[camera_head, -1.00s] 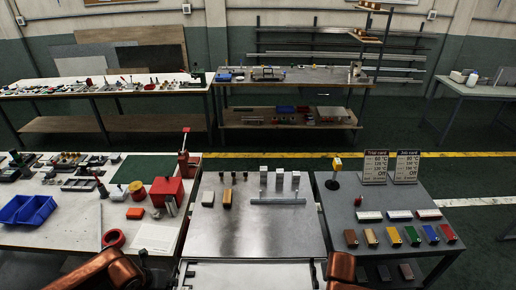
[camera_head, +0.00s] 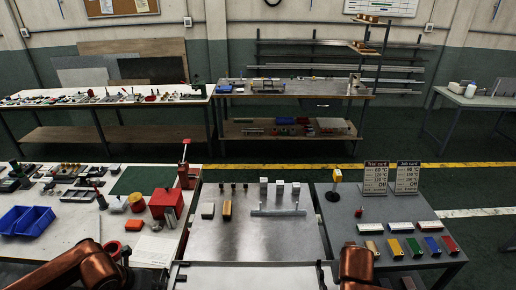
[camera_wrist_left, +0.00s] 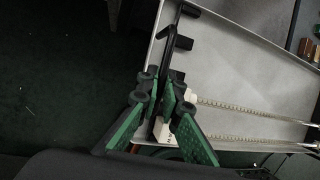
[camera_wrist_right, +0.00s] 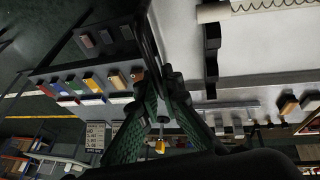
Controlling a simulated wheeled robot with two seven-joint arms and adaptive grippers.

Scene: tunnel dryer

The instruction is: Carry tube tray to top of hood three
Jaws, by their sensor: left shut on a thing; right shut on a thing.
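The tube tray shows as a pale flat tray at the bottom edge of the head view (camera_head: 245,279), cut off by the frame. It also shows in the left wrist view (camera_wrist_left: 220,62), with clear coiled tubes (camera_wrist_left: 250,110) and white end blocks on it, and in the right wrist view (camera_wrist_right: 275,65). My left gripper (camera_wrist_left: 165,88) is shut on a black handle at the tray's side. My right gripper (camera_wrist_right: 162,85) is shut on a black handle bar at the other side. In the head view my copper-coloured arms flank the tray. I cannot identify hood three.
A steel-topped bench (camera_head: 250,236) with small blocks stands ahead. Longer benches stand behind, beyond a dark floor.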

